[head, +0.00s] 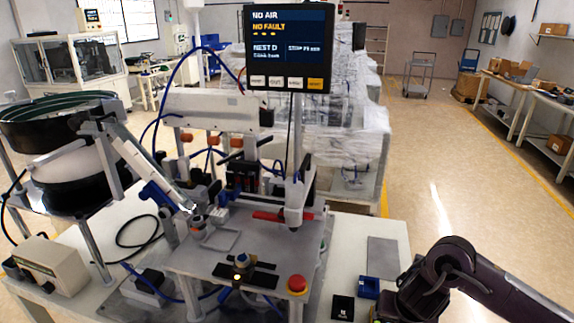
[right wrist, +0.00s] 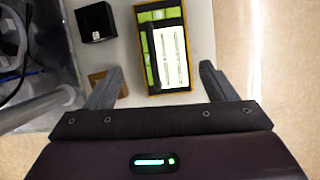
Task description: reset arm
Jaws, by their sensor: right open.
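My right arm (head: 455,270) comes in from the lower right in the head view and bends down beside the right front corner of the table. My right gripper (right wrist: 158,84) shows in the right wrist view with its two grey fingers wide apart and nothing held between them. A yellow-edged case (right wrist: 142,62) with green and white contents lies beyond and below the fingertips. I cannot tell whether the fingers are clear of it in height. In the head view the right fingers are hidden or too small to tell. My left gripper is not in view.
The fixture plate (head: 200,262) carries a red lever (head: 268,215) and a red button (head: 297,283). A screen (head: 290,48) reads "NO AIR". A bowl feeder (head: 60,150) stands left. A blue bin (head: 368,287) and black box (head: 342,307) sit near my right arm. The floor (head: 450,190) right is open.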

